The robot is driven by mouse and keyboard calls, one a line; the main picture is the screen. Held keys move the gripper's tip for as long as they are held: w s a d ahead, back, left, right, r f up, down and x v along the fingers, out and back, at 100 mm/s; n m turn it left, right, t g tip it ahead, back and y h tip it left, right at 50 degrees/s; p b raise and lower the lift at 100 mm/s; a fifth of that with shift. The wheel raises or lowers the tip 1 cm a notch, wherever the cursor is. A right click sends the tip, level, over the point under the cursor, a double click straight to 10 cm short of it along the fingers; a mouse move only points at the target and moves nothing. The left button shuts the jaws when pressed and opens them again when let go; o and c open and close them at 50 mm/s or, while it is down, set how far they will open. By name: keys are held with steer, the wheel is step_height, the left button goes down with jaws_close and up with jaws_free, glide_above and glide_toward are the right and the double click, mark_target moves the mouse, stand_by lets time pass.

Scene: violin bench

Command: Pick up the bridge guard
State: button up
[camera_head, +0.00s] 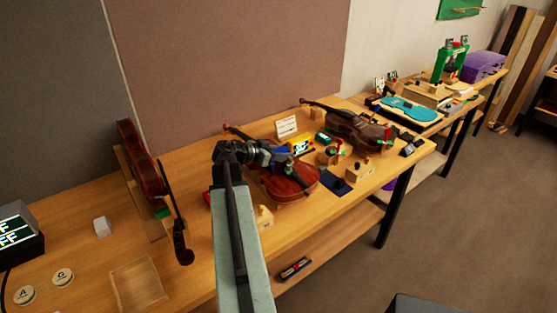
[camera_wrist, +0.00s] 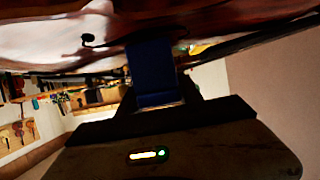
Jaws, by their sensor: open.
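A blue piece that looks like the bridge guard (camera_head: 281,154) shows at the middle violin (camera_head: 290,183), just beyond my gripper (camera_head: 270,156). In the wrist view the blue piece (camera_wrist: 152,72) stands large and close, directly ahead and between the dark fingers of my gripper (camera_wrist: 158,100). The jaws are open. Whether a finger touches the blue piece cannot be told. The violin's glossy body (camera_wrist: 60,38) fills the top of the wrist view, blurred and very close. My arm hides part of the violin in the head view.
Another violin (camera_head: 355,130) lies farther along the bench, and one stands in a holder (camera_head: 142,165) at left. Bare bench (camera_head: 205,262) shows at the front.

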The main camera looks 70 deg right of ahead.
steer(key=shift+x, duration=0.75)
jaws_close()
step_height(320, 180, up, 10)
steer(key=p, duration=1)
steer(key=shift+r, duration=0.2)
steer(key=shift+f, duration=0.1)
